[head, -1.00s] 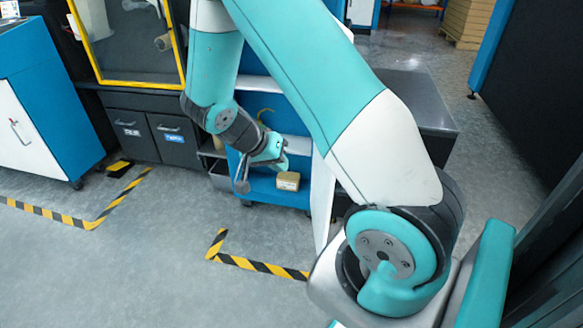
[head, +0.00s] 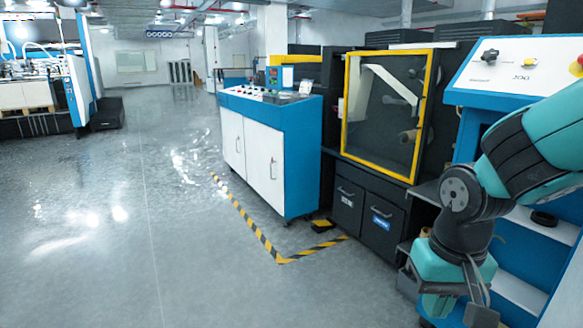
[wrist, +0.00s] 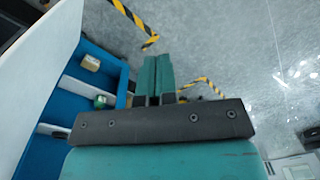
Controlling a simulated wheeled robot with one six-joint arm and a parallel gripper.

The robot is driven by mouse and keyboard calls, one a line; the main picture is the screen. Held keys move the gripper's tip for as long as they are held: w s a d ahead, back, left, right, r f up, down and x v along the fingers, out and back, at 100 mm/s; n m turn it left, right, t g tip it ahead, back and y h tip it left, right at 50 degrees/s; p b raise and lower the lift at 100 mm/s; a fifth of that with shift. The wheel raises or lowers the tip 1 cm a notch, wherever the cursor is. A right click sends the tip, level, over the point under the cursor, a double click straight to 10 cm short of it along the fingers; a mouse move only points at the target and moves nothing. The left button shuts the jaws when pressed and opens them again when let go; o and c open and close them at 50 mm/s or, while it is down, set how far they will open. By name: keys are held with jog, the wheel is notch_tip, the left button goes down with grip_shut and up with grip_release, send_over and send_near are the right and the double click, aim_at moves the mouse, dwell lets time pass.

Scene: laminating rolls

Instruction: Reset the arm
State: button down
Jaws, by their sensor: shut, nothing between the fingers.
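My gripper (wrist: 157,65) shows in the wrist view with its two teal fingers together and nothing between them. It points over grey floor, beside a blue shelf unit (wrist: 72,97). In the head view my arm is bent at the right edge, its wrist end hanging low in front of the blue shelves (head: 528,262). The fingertips are hard to make out there.
A small tan box (wrist: 90,62) and a roll-like item (wrist: 103,102) sit on the shelf unit. A blue-and-white cabinet (head: 250,150) and a yellow-framed machine (head: 385,115) stand left of my arm. Striped tape (head: 262,237) marks the floor. Open floor (head: 130,220) lies left.

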jog(key=s+a+r+n+y, duration=0.4)
jog(key=s+a+r+n, duration=0.35)
jog(key=s+n, duration=0.2)
notch_tip(320, 180, up, 18)
jog(key=m+p, duration=0.1)
jog(key=p, duration=1.7)
jog(key=shift+s+a+f, duration=0.25)
jog(key=shift+s+a, duration=0.05)
jog(key=shift+a, duration=0.15)
jog(key=shift+a, duration=0.1)
